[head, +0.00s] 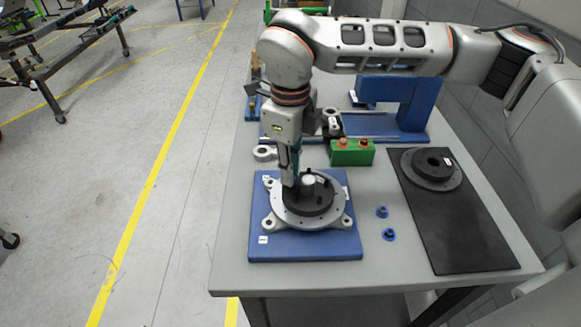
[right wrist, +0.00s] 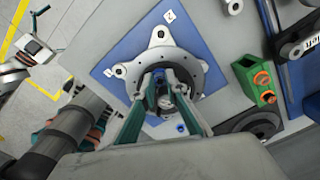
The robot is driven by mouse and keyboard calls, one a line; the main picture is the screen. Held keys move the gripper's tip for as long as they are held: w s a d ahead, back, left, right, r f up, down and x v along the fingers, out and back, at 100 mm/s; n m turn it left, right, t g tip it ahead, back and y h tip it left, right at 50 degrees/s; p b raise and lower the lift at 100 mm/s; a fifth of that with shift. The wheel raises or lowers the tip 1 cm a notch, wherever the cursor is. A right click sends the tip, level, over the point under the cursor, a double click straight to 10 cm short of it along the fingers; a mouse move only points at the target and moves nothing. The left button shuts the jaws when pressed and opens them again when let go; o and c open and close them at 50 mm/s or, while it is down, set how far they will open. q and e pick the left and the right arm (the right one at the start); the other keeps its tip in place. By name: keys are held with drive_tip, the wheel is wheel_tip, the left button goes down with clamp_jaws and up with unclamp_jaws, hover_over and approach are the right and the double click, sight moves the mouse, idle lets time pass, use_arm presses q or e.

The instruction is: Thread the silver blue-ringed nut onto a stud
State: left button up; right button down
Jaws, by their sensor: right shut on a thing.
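The chassis fixture is a round grey flange (head: 331,212) with a black raised hub (head: 322,205), on a blue plate (head: 259,222). The flange (right wrist: 200,53) also shows in the right wrist view. My right gripper (head: 291,182) points down over the left side of the hub. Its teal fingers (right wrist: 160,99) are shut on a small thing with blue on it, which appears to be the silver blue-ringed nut. The fingers mostly hide it. I cannot tell whether it touches a stud. A part that looks like my left gripper (right wrist: 36,48) shows small at the upper left of the right wrist view.
Two blue-ringed pieces (head: 382,211) (head: 389,235) lie on the grey table right of the plate. A green box (head: 352,153) with orange knobs stands behind. A black mat (head: 466,235) with a dark flanged disc (head: 432,167) is at right. The table's front strip is clear.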

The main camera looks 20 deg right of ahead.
drive_tip(key=n+p, duration=0.2)
drive_tip(key=n, duration=0.3)
drive_tip(key=shift+s+n, duration=0.1)
drive_tip(key=shift+n, duration=0.2)
drive_tip(key=n+p, duration=0.1)
drive_tip(key=n, duration=0.1)
drive_tip(key=shift+f+n, duration=0.1)
drive_tip(key=shift+n, duration=0.3)
drive_tip(key=shift+f+n+p, duration=0.2)
drive_tip(key=shift+n+p, duration=0.15)
drive_tip(key=shift+n, duration=0.35)
drive_tip(key=shift+s, duration=0.1)
drive_tip(key=m+b, duration=0.4)
drive_tip(key=m, duration=0.1)
drive_tip(key=shift+f, duration=0.4)
drive_tip(key=m+b, duration=0.1)
drive_tip(key=m, duration=0.2)
drive_tip(key=m+b, duration=0.1)
drive_tip(key=m, duration=0.2)
drive_tip(key=shift+m, duration=0.4)
drive_tip(key=m+b, duration=0.1)
drive_tip(key=m, duration=0.2)
drive_tip(key=shift+r, duration=0.1)
